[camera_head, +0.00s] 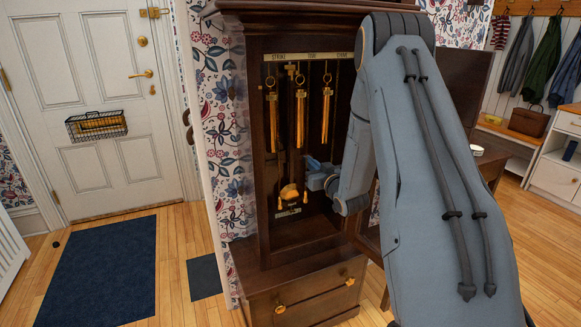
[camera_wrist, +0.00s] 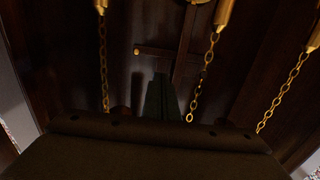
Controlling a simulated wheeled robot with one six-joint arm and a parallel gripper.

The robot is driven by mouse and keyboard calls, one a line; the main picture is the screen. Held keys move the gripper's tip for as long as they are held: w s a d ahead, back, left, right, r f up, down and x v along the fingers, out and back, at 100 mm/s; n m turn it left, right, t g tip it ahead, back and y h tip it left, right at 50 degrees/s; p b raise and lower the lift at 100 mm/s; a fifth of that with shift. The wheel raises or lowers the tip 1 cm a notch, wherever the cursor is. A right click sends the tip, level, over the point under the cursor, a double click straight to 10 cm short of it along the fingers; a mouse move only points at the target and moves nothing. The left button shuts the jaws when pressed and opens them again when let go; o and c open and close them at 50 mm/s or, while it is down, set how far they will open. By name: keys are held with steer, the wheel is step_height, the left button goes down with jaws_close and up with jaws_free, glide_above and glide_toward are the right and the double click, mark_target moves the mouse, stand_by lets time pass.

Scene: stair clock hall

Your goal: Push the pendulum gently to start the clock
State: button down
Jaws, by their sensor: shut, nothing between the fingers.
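The tall dark wood clock (camera_head: 258,150) stands open-fronted in the head view. Its gold pendulum bob (camera_head: 289,192) hangs low inside the case. My gripper (camera_head: 311,172) reaches into the case from the right, close to the right of the bob and slightly above it. I cannot tell whether they touch. In the wrist view the gripper's dark fingers (camera_wrist: 162,97) are together and empty.
Three gold weights, left (camera_head: 273,120), middle (camera_head: 300,118) and right (camera_head: 326,115), hang above the bob. Chains (camera_wrist: 207,65) pass close to both sides of my fingers. The lower drawer cabinet (camera_head: 305,300) projects below.

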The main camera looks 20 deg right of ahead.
mark_target(295, 152)
steer(key=shift+w, duration=0.15)
steer(key=shift+w+a+b, duration=0.1)
steer(key=shift+w+b, duration=1)
steer(key=shift+w, duration=1.55)
steer(key=shift+a, duration=0.1)
steer(key=shift+a, duration=0.35)
steer(key=shift+a, duration=0.3)
